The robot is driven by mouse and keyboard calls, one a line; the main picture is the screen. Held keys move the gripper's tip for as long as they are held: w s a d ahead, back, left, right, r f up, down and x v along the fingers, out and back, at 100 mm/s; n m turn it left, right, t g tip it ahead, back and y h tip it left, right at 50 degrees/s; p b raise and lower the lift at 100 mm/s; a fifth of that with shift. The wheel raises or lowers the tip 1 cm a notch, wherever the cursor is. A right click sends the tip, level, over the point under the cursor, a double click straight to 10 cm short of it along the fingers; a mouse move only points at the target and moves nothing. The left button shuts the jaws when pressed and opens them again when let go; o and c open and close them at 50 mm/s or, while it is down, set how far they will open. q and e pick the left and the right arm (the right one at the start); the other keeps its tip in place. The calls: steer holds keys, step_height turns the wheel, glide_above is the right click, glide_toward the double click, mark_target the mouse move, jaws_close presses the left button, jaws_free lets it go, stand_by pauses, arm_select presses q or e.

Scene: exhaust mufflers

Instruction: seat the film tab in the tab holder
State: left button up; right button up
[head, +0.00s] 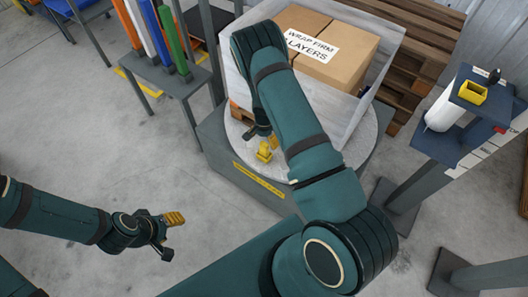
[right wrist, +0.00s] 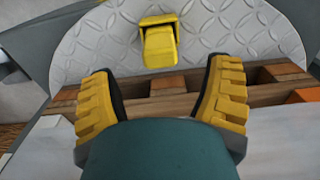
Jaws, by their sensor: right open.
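A small yellow block-like piece (right wrist: 160,45) with a raised, slanted top stands on the round patterned turntable plate (right wrist: 85,45). I cannot tell whether it is the film tab or the tab holder. In the head view the yellow piece (head: 264,154) is at the plate's near-left edge. My right gripper (head: 261,136) is right by it, partly hidden by its own arm. In the right wrist view my right gripper (right wrist: 162,78) is open and empty, its yellow fingers wide apart, the piece beyond and between them. My left gripper (head: 167,235) is open and empty over the floor.
Cartons (head: 335,55) inside clear film stand on a pallet on the turntable (head: 358,150). A stand at right holds a yellow box (head: 472,93) and a white roll (head: 446,110). The floor at lower left is clear.

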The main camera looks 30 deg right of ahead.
mark_target(264, 144)
steer(key=shift+a+f+b, duration=0.1)
steer(key=shift+f+b, duration=0.7)
steer(key=shift+f, duration=2.15)
steer(key=shift+r, duration=0.1)
steer(key=shift+c, duration=0.3)
steer(key=c, duration=1.2)
